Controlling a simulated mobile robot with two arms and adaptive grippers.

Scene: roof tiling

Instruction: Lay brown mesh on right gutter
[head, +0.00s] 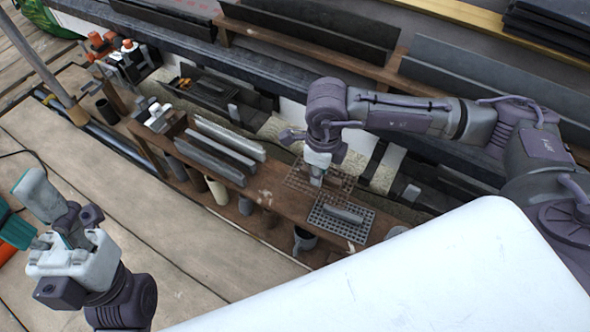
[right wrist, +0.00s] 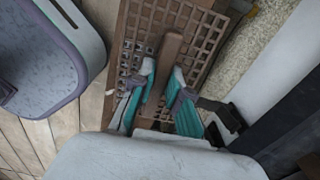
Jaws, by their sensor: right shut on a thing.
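The brown mesh (head: 299,178) is a flat grid panel with a raised bar along its middle, on the wooden bench. My right gripper (head: 316,177) is over it. In the right wrist view my teal-padded right gripper (right wrist: 163,92) is shut around the bar of the brown mesh (right wrist: 204,36). Whether the mesh still touches the bench is unclear. The right gutter (head: 480,72) is a long dark channel at the upper right, beyond my right arm, which hides part of that area. My left gripper (head: 62,232) is at the lower left, away from the bench; its jaw gap is unclear.
A grey mesh (head: 340,219) lies beside the brown one on the wooden bench (head: 262,187). Grey strips (head: 228,140) stand farther left on it. Several cups are below. Another dark gutter (head: 310,32) lies at the top. A large white surface fills the lower right.

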